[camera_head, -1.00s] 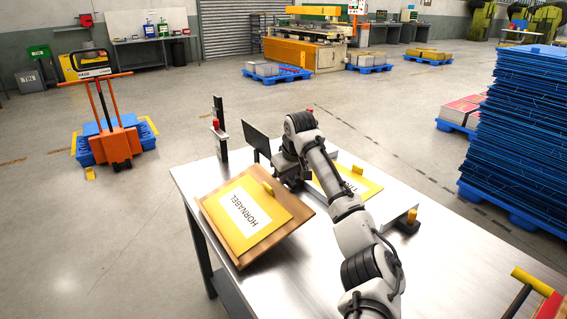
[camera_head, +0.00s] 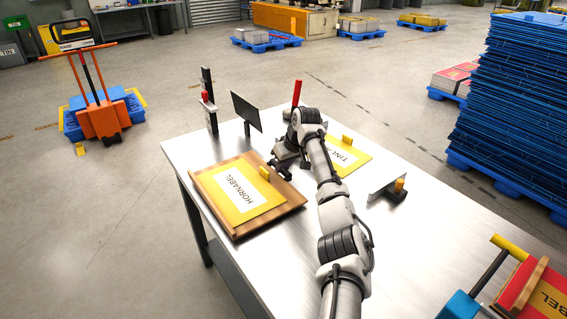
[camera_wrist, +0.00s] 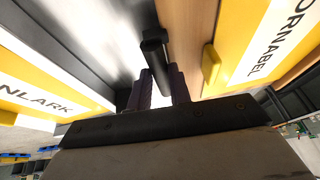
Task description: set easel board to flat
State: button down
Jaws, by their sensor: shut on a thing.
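The easel board (camera_head: 290,206) is a wooden panel at the left of the metal table, bearing a yellow sheet marked HORNABEL (camera_head: 226,207). It lies nearly flat in the head view; I cannot tell whether a slight tilt is left. My gripper (camera_head: 277,165) is low at the board's right edge. In the wrist view my gripper (camera_wrist: 160,78) is shut on a dark round handle (camera_wrist: 153,48) beside the wood of the board (camera_wrist: 188,25). The handle's join to the board is hidden.
A second yellow sheet (camera_head: 351,157), its lettering partly hidden, lies right of my arm. A dark upright plate (camera_head: 246,111), a post (camera_head: 209,115) and a red upright bar (camera_head: 297,92) stand near the far edge. A metal plate on a stand (camera_head: 384,187) is at right.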

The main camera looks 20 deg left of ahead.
jog(key=shift+d+f, duration=0.15)
jog(key=shift+f, duration=0.25)
jog(key=c, duration=1.3)
grip_release()
jog(key=shift+w+f, duration=0.1)
jog(key=shift+f, duration=0.05)
jog(key=shift+d+r, duration=0.1)
jog(key=shift+r, duration=0.45)
jog(key=b+v, duration=0.3)
jog(key=v, duration=1)
jog(key=shift+r, duration=0.2)
jog(key=shift+d, duration=0.15)
